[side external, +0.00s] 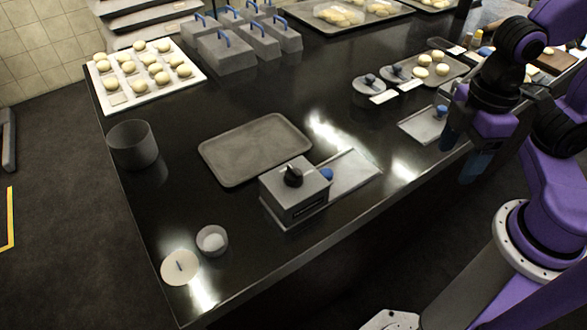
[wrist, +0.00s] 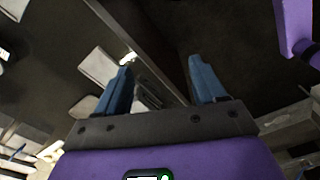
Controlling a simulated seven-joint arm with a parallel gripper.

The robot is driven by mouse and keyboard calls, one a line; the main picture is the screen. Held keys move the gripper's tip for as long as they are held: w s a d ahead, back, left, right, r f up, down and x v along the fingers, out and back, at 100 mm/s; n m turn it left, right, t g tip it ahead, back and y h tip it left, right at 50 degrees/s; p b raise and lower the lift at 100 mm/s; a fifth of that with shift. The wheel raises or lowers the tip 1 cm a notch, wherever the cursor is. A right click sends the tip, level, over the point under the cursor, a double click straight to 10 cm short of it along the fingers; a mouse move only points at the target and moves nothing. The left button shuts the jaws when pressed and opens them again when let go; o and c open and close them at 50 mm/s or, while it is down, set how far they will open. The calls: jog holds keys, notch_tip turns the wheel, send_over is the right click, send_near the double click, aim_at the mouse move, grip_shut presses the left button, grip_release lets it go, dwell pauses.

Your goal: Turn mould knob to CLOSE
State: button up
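A black knob (side external: 292,176) sits on top of a grey box (side external: 292,205) near the front edge of the dark counter in the side external view. A small label is on the box's front face, too small to read. I take this as the mould knob, but cannot read its marked position. My gripper (side external: 462,150) is far to the right of the box, by the counter's front edge, with blue fingers pointing down. The wrist view shows the fingers (wrist: 160,85) spread apart with nothing between them. The knob is not identifiable in the wrist view.
A flat plate (side external: 355,172) with a blue knob (side external: 326,174) adjoins the box. An empty grey tray (side external: 255,150) lies behind it. A second plate (side external: 422,125), small lidded pots (side external: 368,87) and a dough tray (side external: 440,68) stand toward the right. A bowl (side external: 212,240) is at front left.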

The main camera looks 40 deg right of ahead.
jog(key=w+a+r, duration=0.3)
jog(key=w+a, duration=0.8)
jog(key=w, duration=0.2)
jog(key=n, duration=0.1)
send_near(294, 170)
notch_tip(294, 170, down, 10)
jog(key=shift+w+a+r, duration=0.1)
jog(key=shift+w+a, duration=0.05)
jog(key=c, duration=1.1)
